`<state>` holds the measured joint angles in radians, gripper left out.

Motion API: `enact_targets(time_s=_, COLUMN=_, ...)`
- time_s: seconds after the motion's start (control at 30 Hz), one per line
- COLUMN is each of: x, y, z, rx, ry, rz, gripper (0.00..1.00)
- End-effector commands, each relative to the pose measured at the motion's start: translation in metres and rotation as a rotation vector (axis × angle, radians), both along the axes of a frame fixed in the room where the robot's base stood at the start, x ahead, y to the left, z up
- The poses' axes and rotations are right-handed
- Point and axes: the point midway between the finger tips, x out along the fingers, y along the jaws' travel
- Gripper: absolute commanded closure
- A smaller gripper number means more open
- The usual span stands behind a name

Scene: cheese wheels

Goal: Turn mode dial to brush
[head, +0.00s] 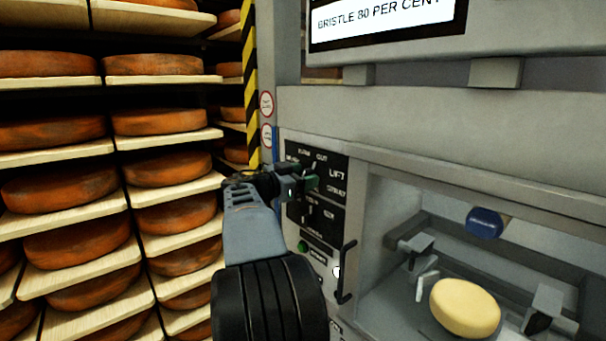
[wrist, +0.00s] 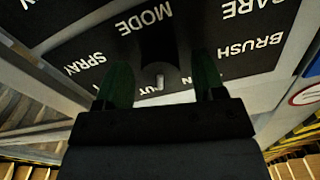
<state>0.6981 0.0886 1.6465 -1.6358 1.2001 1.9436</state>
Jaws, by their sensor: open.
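The mode dial (wrist: 158,50) is a dark knob below the upside-down word MODE in the wrist view, with a pale mark at its lower end. That mark points toward a label largely hidden by my gripper. The word BRUSH (wrist: 250,47) is at the right and SPRAY (wrist: 85,70) at the left. My gripper (wrist: 162,72) is open, its two green fingers on either side of the dial; I cannot tell if they touch it. In the head view my gripper (head: 312,183) is at the black control panel (head: 331,215) and hides part of it.
A dark bar handle (head: 346,272) sticks out right of the panel. Further right is an open bay with a yellow cheese wheel (head: 465,307) and a blue disc (head: 485,223). Shelves of orange cheese wheels (head: 160,120) fill the left. A screen (head: 385,15) reads BRISTLE 80 PER CENT.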

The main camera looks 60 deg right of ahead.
Motion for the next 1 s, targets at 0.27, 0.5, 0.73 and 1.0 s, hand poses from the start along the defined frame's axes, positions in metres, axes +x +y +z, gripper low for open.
enact_targets(time_s=0.27, x=-0.0003, y=-0.0013, z=-0.0003, rx=0.000, ry=0.000, rz=0.001, gripper=0.37)
enact_targets(time_s=0.5, x=-0.0003, y=-0.0012, z=-0.0002, rx=0.000, ry=0.000, rz=0.000, gripper=0.57)
enact_targets(time_s=0.73, x=-0.0004, y=-0.0011, z=-0.0002, rx=0.001, ry=0.000, rz=0.000, gripper=0.79)
enact_targets(time_s=1.0, x=-0.0006, y=-0.0011, z=-0.0016, rx=0.005, ry=0.015, rz=0.000, gripper=0.85)
